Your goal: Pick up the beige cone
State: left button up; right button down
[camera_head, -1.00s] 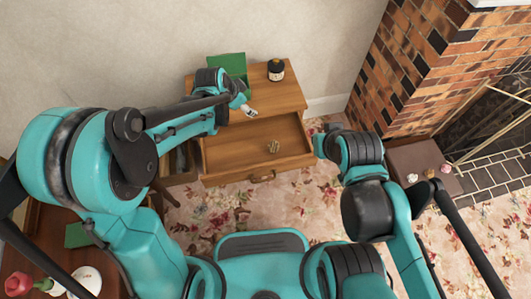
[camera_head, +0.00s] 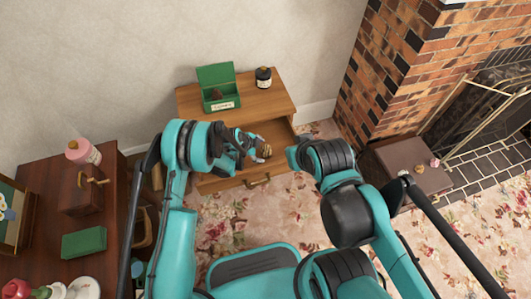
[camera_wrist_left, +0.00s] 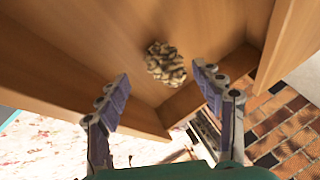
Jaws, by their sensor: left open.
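The beige cone (camera_wrist_left: 165,63), a scaly pine cone, lies in the open drawer (camera_wrist_left: 100,48) of the small wooden cabinet. In the head view the cone (camera_head: 267,150) is partly covered by my left gripper (camera_head: 260,153), which reaches into the drawer area. In the left wrist view my left gripper (camera_wrist_left: 163,85) has its two fingers spread wide and nothing between them. The cone lies just beyond the fingertips, roughly centred between them. The end of my right arm (camera_head: 294,155) is to the right of the drawer; its fingers cannot be made out.
An open green box (camera_head: 222,105) with a brown item inside and a dark jar (camera_head: 263,77) stand on the cabinet top. A dark side table (camera_head: 85,215) with several items is at left. A brown box (camera_head: 410,165) stands by the brick fireplace at right.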

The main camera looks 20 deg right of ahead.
aim_at(264, 150)
pick_arm(q)
jog(key=b+x, duration=0.2)
jog(key=x, duration=0.3)
jog(key=shift+w, duration=0.2)
jog(key=shift+r, duration=0.15)
jog(key=shift+c, duration=0.4)
jog(key=c, duration=1)
jog(key=shift+o, duration=0.2)
jog(key=shift+r, duration=0.15)
